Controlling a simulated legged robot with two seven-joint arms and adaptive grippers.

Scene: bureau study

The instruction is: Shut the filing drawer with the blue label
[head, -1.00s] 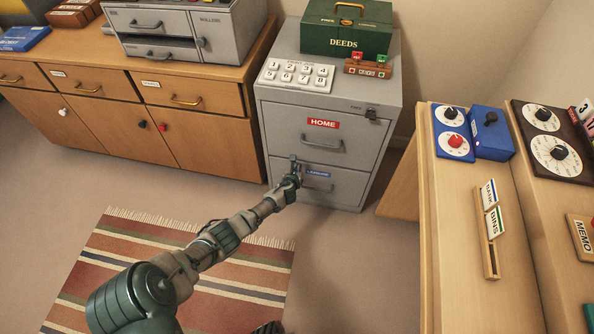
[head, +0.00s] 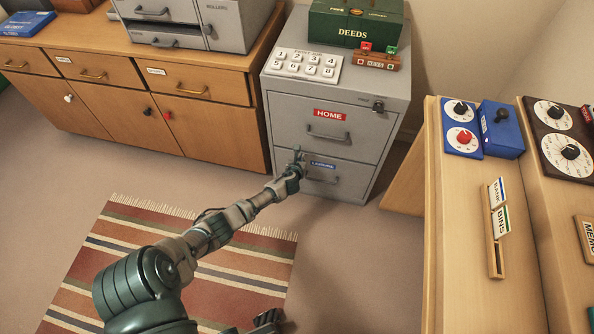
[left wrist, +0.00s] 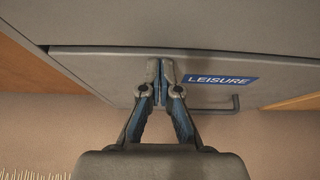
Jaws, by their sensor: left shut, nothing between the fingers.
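The grey filing cabinet (head: 345,99) has two drawers. The upper one has a red HOME label (head: 330,114). The lower drawer (head: 348,184) has a blue LEISURE label (head: 322,164) and a bar handle (head: 322,180); it looks about flush with the cabinet front in the head view. In the left wrist view, the lower drawer front (left wrist: 100,68) shows a narrow dark line along its top edge. My left gripper (head: 298,158) is shut and empty at this drawer front, left of the blue label (left wrist: 222,80). Whether the fingertips (left wrist: 160,68) touch it, I cannot tell.
A striped rug (head: 180,262) lies on the floor in front. A wooden sideboard (head: 205,108) stands left of the cabinet, and a wooden desk (head: 465,215) stands at right. A green DEEDS box (head: 352,30) and a numbered key panel (head: 301,66) sit on the cabinet.

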